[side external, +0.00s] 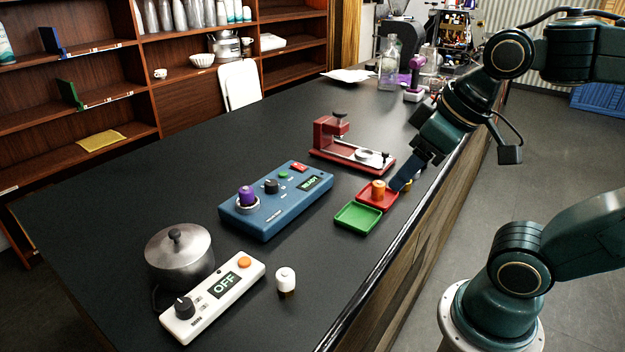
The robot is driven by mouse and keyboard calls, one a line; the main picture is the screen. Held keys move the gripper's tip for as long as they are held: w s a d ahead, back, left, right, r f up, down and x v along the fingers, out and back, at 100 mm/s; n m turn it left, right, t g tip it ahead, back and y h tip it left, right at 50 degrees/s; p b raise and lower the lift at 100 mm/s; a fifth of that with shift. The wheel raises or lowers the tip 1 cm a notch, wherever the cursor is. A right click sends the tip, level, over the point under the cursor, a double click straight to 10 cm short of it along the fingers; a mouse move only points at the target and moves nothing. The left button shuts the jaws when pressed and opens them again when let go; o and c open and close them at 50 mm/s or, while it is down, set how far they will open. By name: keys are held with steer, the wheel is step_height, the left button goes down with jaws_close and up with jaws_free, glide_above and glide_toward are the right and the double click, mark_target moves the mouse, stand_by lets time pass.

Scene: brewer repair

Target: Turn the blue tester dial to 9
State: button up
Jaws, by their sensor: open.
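The blue tester (262,222) sits on the black bench, left of the trays. Its black dial (271,187) is in the middle of its top; the dial's setting is too small to read. A purple part (247,196) stands in a round socket at the tester's left end. A small lit display (308,183) is at its right end; it seems to read READY. My gripper (404,180) is open, to the right of the tester and apart from it, beside the red tray (364,199). Its fingers are partly hidden.
An orange part (378,190) stands in the red tray, with a green tray (357,218) in front. A red fixture (350,148) is behind. A metal pot (179,255), a white controller reading OFF (213,298) and a white-capped vial (286,280) are at front left.

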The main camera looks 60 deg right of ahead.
steer(key=w+r+n+g, duration=0.1)
steer(key=w+r, duration=0.3)
steer(key=w, duration=0.3)
steer(key=n+g, duration=0.5)
steer(key=n, duration=0.1)
glide_above(271, 182)
steer(key=f, duration=0.5)
steer(key=shift+w+d+f, duration=0.2)
steer(key=shift+d+f, duration=0.15)
steer(key=shift+f, duration=0.05)
steer(key=shift+f+y, duration=0.15)
steer(key=shift+y, duration=0.15)
steer(key=f, duration=1.3)
steer(key=shift+s+a+f, duration=0.15)
steer(key=shift+a+f, duration=0.1)
steer(key=c, duration=1)
